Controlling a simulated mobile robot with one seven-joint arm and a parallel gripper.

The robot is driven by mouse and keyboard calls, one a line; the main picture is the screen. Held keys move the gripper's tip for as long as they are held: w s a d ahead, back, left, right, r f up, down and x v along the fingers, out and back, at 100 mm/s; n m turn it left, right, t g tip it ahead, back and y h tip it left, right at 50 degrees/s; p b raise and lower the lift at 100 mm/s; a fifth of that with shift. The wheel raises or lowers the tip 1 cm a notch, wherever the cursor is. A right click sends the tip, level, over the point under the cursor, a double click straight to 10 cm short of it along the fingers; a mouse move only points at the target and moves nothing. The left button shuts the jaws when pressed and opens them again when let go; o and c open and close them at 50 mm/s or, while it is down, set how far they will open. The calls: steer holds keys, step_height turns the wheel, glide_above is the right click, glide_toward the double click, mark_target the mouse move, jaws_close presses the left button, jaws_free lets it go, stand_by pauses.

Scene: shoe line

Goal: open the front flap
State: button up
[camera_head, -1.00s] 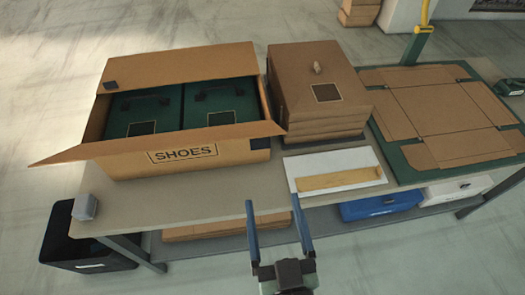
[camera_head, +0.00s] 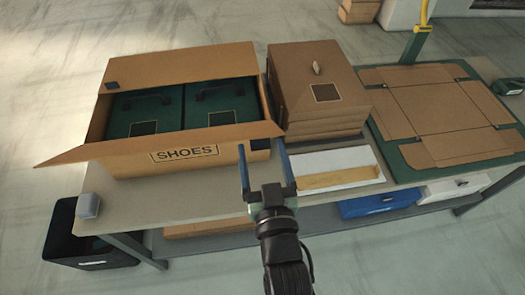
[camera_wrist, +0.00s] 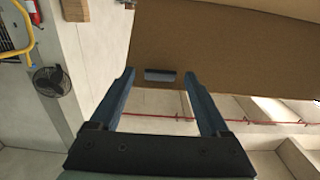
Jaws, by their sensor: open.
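The shoe box (camera_head: 135,168) stands on the table at the left, its top uncovered. Its front flap (camera_head: 150,146) is a long brown strip along the near rim, above the "SHOES" print, with pointed ends beyond the box. A dark tab (camera_head: 261,144) is at its right end. My gripper (camera_head: 262,146) is open and empty at this end, one finger on each side of the tab in the picture. In the wrist view, a brown cardboard panel (camera_wrist: 215,45) fills the upper right, with a grey tab (camera_wrist: 160,76) between the open fingertips; contact cannot be told.
Two green boxes (camera_head: 144,108) sit inside the shoe box. Its back flap (camera_head: 180,64) stands up. A brown carton stack (camera_head: 315,80) is close on the right.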

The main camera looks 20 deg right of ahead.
jaws_close()
stand_by(0.4)
stand_by(1.0)
